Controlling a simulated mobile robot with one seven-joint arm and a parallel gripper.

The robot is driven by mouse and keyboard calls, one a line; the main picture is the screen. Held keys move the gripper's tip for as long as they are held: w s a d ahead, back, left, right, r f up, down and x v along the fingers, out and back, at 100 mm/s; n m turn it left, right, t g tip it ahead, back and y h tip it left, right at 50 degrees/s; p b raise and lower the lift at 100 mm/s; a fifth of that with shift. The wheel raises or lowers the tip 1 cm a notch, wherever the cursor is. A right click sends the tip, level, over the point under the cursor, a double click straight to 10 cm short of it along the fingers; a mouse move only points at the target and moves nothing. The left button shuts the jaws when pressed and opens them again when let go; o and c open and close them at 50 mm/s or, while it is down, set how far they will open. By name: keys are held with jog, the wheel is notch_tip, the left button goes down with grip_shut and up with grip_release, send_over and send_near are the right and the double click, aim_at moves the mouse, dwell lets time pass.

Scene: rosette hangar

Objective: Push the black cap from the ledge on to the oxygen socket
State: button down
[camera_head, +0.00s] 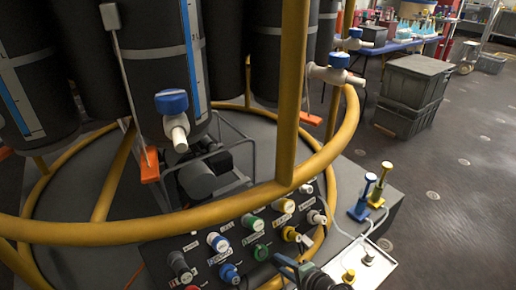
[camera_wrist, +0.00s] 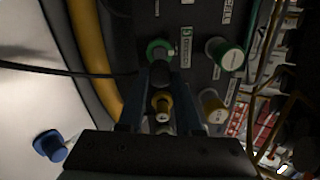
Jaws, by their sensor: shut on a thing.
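The dark sloping panel (camera_head: 205,250) carries several coloured sockets. My gripper (camera_head: 280,260) reaches in from the lower right to a green-ringed socket (camera_head: 261,252) on its lower part. In the wrist view, my gripper (camera_wrist: 160,77) is shut on a dark round piece, which looks like the black cap (camera_wrist: 160,74). The piece lies in line with the green ring (camera_wrist: 158,46) and covers part of it. I cannot tell whether it is seated or only touching. The label beside the ring is too small to read surely.
Yellow tube rails (camera_head: 190,212) curve above the panel, close to my arm. A green-capped fitting (camera_wrist: 226,54) and a brass one (camera_wrist: 213,107) sit close beside my fingers. A white tray (camera_head: 380,275) and blue and yellow stands are at right. Open floor lies beyond.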

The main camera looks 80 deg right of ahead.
aim_at(271, 259)
jog(key=shift+x, duration=2.35)
jog(key=shift+d+f+b, duration=0.1)
jog(key=shift+f+b, duration=0.05)
jog(key=shift+b, duration=0.15)
jog(key=shift+w+d+f, duration=0.1)
jog(key=shift+w+d, duration=0.1)
jog(key=shift+b, duration=0.3)
dwell(0.4)
jog(key=c, duration=0.5)
grip_release()
